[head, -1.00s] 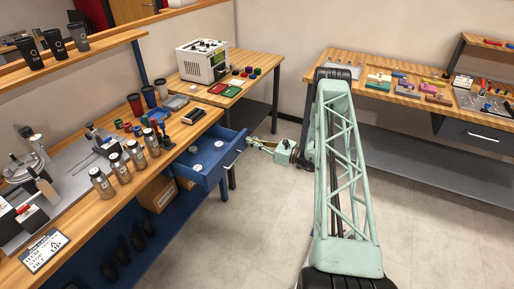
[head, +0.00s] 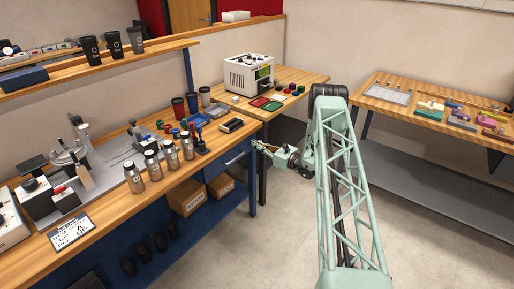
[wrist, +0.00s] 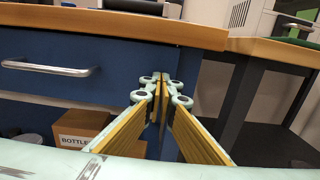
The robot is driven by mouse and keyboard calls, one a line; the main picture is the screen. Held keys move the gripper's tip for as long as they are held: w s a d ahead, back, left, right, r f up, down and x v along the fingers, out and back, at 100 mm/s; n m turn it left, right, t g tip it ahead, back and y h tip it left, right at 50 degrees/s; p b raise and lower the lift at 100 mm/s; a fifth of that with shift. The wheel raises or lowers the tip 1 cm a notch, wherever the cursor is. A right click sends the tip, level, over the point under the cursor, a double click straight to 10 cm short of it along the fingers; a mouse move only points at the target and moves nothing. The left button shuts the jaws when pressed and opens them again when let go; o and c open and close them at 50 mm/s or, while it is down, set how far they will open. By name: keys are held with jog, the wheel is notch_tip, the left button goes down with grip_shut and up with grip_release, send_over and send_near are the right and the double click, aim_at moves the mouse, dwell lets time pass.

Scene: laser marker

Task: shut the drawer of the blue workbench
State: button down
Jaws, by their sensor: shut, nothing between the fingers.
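The blue workbench (head: 252,190) with its wooden top stands on the left in the head view. Its blue drawer (wrist: 110,88) shows in the wrist view, with a silver bar handle (wrist: 50,69). The drawer front looks in line with the bench frame and no open interior shows. In the head view the handle (head: 236,157) is just under the bench top. My gripper (head: 257,145) is at the drawer's right end, empty. In the wrist view its fingertips (wrist: 162,80) meet in front of the right part of the front; whether they touch it I cannot tell.
Steel bottles (head: 170,153) and dark cups stand on the bench. Cardboard boxes (head: 187,197) sit on its lower shelf. A wooden table with a white machine (head: 249,74) is behind, another table (head: 430,110) at right. The floor between is clear.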

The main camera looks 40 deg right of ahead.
jog(key=shift+r, duration=0.1)
dwell(0.5)
jog(key=p+v, duration=0.2)
jog(key=v, duration=1.2)
jog(key=shift+a, duration=0.1)
dwell(0.5)
